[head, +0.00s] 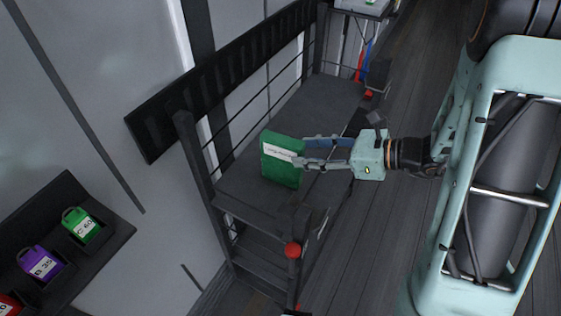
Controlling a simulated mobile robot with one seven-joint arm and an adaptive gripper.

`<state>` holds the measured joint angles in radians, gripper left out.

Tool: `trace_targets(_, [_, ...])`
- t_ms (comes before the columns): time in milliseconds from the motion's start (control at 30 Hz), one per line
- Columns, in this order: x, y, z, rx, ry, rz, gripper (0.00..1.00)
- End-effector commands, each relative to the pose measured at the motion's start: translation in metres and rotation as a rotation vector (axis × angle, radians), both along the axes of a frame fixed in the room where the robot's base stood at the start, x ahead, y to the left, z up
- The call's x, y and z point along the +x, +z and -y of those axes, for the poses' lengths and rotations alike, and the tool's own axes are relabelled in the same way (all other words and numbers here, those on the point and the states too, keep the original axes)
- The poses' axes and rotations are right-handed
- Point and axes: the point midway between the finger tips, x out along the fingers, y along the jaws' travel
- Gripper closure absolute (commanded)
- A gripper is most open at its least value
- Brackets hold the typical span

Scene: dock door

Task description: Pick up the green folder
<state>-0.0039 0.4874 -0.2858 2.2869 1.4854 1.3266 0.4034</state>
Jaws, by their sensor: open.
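The green folder (281,172) stands upright on the grey top shelf of a dark rack or cart, in the head view. It has a white label across its front face. My gripper (300,154) comes in from the right with its two fingers spread. The fingertips reach the folder's right edge, and one finger tip overlaps the folder in the picture. Whether the fingers touch the folder cannot be told.
The shelf (320,100) is bare behind the folder, with thin rails along its far side. A wall ledge at lower left holds green (82,226) and purple (41,262) tagged items. Dark floor lies right.

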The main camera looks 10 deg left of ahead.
Motion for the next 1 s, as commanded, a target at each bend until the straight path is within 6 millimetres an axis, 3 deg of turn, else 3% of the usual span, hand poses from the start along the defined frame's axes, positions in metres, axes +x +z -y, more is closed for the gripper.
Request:
trace_targets(600, [0.017, -0.025, -0.063, -0.003, 0.005, 0.003, 0.58])
trace_targets(900, [0.019, -0.026, -0.068, -0.003, 0.002, 0.004, 0.58])
trace_targets(1000, [0.019, -0.026, -0.068, -0.003, 0.002, 0.004, 0.67])
